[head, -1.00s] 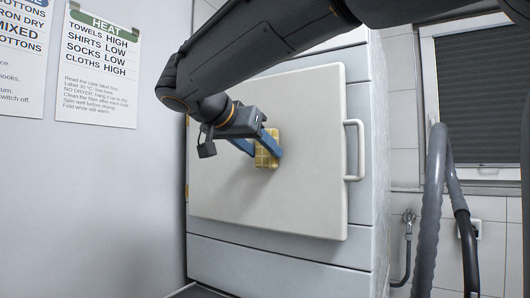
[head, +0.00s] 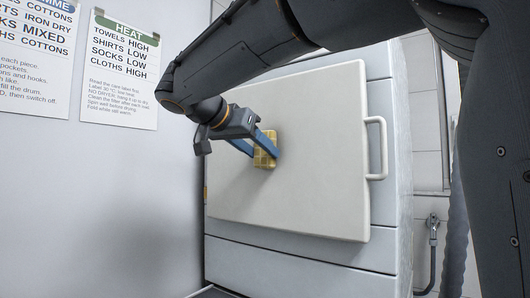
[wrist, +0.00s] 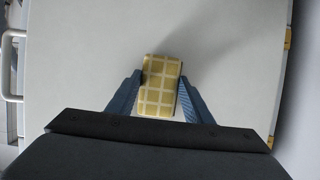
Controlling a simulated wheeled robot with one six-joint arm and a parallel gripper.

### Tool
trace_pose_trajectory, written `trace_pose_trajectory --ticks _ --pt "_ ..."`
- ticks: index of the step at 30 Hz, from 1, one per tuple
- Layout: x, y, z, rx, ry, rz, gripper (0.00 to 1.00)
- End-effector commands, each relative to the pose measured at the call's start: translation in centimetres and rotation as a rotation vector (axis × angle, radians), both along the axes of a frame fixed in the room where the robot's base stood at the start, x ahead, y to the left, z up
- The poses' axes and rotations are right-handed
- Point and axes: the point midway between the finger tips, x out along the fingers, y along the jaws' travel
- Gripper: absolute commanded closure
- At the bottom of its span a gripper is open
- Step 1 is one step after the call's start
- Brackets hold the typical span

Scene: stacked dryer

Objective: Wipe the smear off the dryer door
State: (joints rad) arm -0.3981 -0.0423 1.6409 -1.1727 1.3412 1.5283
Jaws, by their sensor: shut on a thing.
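The dryer door (head: 320,165) is a pale, closed square panel with a handle (head: 376,148) on its right side. My gripper (head: 265,147) is shut on a yellow checked cloth pad (head: 264,158), held between its blue fingers in front of the left-middle part of the door. The pad looks to be against the door face, but I cannot tell contact for certain. In the wrist view the pad (wrist: 160,86) sits between the two fingers, with the door (wrist: 90,60) behind it. I see no clear smear; the area behind the pad and arm is hidden.
A wall panel with a HEAT notice (head: 121,65) and another notice (head: 38,45) stands close on the left. A hose with a tap (head: 432,230) hangs at the right. A drawer-like panel (head: 300,253) lies below the door.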

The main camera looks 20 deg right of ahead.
Motion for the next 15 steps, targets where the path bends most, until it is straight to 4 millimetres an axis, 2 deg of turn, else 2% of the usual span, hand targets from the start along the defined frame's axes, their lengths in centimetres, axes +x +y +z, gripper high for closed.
trace_pose_trajectory --ticks 10,15 --pt "0.1 -0.2 1.8 0.001 -0.001 0.000 0.72" --pt "0.0 -0.4 1.9 0.000 -0.001 0.000 0.72"
